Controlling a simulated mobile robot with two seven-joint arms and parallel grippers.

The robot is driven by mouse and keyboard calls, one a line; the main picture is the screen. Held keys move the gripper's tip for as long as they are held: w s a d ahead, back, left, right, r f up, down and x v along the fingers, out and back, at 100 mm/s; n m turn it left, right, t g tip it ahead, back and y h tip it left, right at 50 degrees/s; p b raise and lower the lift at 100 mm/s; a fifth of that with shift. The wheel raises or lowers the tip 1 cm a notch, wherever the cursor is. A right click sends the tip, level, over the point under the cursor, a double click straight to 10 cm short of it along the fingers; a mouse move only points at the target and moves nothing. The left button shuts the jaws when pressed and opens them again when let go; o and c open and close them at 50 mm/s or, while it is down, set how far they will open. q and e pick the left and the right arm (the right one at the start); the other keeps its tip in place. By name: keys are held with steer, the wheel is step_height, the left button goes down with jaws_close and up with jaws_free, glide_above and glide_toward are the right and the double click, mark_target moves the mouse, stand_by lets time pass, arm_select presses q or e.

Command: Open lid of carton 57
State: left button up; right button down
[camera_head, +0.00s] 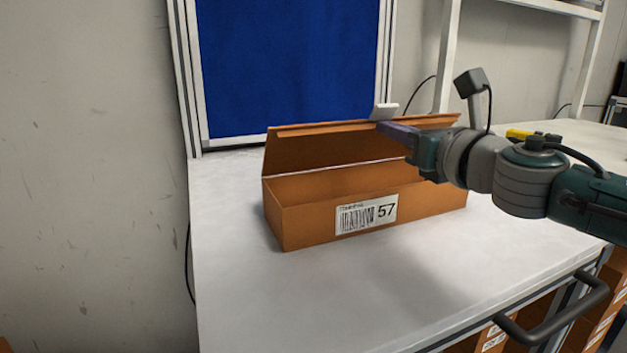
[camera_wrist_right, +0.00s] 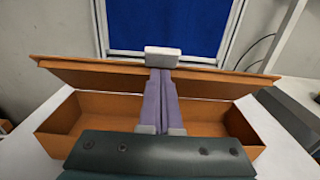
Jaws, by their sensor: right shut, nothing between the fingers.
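Carton 57 (camera_head: 300,220) is an orange-brown box on the white table, with a barcode label (camera_head: 366,215) reading 57 on its front. Its lid (camera_head: 330,148) is hinged along the back edge and stands raised, so the interior shows. The carton (camera_wrist_right: 258,126) and the raised lid (camera_wrist_right: 90,75) also show in the right wrist view. My right gripper (camera_head: 384,115) comes in from the right over the carton, its fingertips at the lid's upper edge. In the wrist view its fingers (camera_wrist_right: 162,58) are together, with nothing between them. My left gripper is not in view.
The white table (camera_head: 260,310) is clear in front of the carton. A blue panel (camera_head: 285,65) in a metal frame stands behind it. A yellow and black object (camera_head: 525,134) lies at the back right. A dark handle (camera_head: 560,325) sticks out at the lower right.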

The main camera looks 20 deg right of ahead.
mark_target(388, 111)
steer(key=shift+w+a+r+p, duration=0.1)
steer(key=shift+w+r+p, duration=0.2)
steer(key=shift+w+r, duration=1.15)
steer(key=shift+w+a+r+b, duration=0.1)
steer(key=shift+w+r+b, duration=0.15)
steer(key=shift+w, duration=0.5)
steer(key=shift+w+a+r+b, duration=0.1)
steer(key=shift+w+r+b, duration=0.15)
steer(key=shift+w, duration=0.5)
steer(key=shift+w+r+b, duration=0.15)
steer(key=shift+w+b, duration=1)
steer(key=shift+b, duration=0.1)
steer(key=shift+w+r, duration=0.3)
steer(key=shift+w, duration=0.05)
